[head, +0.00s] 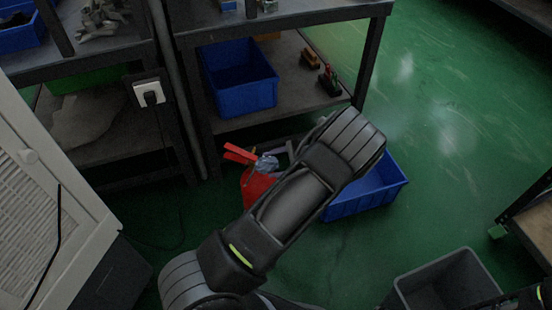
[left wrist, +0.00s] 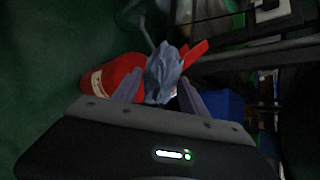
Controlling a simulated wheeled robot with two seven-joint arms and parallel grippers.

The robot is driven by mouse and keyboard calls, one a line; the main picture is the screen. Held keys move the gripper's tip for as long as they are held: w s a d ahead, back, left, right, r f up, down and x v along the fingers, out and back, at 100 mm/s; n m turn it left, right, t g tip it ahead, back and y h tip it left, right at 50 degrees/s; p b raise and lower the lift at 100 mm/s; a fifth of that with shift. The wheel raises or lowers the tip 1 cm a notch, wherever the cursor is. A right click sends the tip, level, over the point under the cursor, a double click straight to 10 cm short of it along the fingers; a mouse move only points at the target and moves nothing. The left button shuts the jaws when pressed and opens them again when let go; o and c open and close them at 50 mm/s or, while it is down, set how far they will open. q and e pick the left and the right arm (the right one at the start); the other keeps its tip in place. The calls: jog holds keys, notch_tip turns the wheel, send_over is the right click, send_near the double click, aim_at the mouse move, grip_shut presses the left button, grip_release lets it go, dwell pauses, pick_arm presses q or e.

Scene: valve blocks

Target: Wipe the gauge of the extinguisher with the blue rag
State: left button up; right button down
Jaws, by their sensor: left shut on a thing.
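The red extinguisher (head: 257,187) stands on the green floor in front of the shelving, partly hidden behind my left arm. Its red handle levers (head: 240,154) point up and left. In the left wrist view the extinguisher's red body (left wrist: 108,76) shows left of the fingers with a pale label. My left gripper (left wrist: 160,92) is shut on the crumpled blue rag (left wrist: 164,70), which also shows in the head view (head: 266,163). The rag is at the extinguisher's top, beside the levers; whether it touches is unclear. The gauge is not visible. My right gripper is not in view.
A blue crate (head: 392,190) lies on the floor right of the extinguisher, behind my arm. A shelf (head: 280,110) with a blue bin (head: 240,85) stands behind. A grey bin (head: 452,270) is lower right, a white cabinet (head: 50,190) at left. Open floor lies at right.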

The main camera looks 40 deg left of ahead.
pick_arm(q)
jog(key=shift+s+d, duration=0.15)
jog(key=shift+s, duration=0.75)
jog(key=shift+p+v, duration=1.15)
jog(key=shift+v, duration=1.25)
jog(key=shift+w+d+r, duration=0.25)
jog(key=shift+d+r, duration=0.1)
jog(key=shift+d, duration=0.15)
jog(key=shift+d+r, duration=0.1)
jog(key=shift+p+v, duration=0.6)
jog(key=shift+v, duration=0.75)
